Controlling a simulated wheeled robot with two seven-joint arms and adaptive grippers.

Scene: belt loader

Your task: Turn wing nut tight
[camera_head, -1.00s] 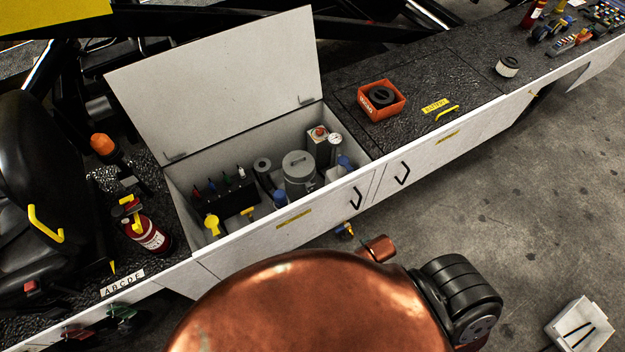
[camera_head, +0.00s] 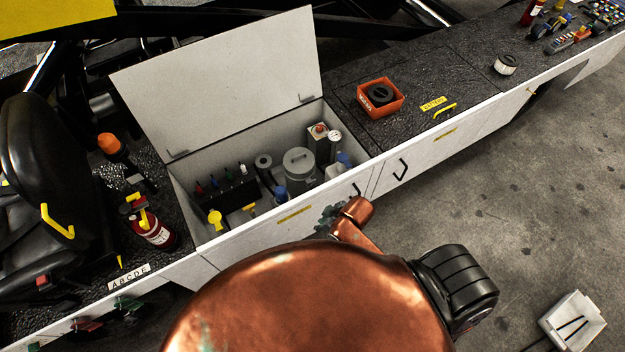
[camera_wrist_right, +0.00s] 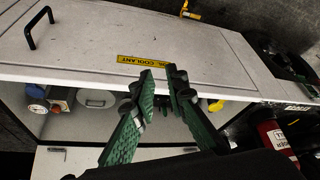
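I cannot make out a wing nut for certain. A grey lidded canister (camera_head: 299,164) stands in the open compartment (camera_head: 290,215), with a small raised detail on its lid; it also shows in the right wrist view (camera_wrist_right: 97,100). My right gripper (camera_head: 328,219) is outside the compartment, near its front panel, partly hidden by my copper-coloured arm. In the right wrist view its green-padded fingers (camera_wrist_right: 162,76) are apart with nothing between them, over the front edge below the yellow coolant label (camera_wrist_right: 142,60). My left gripper is not in view.
The compartment's white lid (camera_head: 220,85) stands raised. Blue-capped bottles, a gauge and a yellow funnel (camera_head: 215,219) crowd the inside. An orange tray (camera_head: 381,111) with a black round part and a white filter (camera_head: 505,65) sit on the deck. A fire extinguisher (camera_head: 156,232) stands left.

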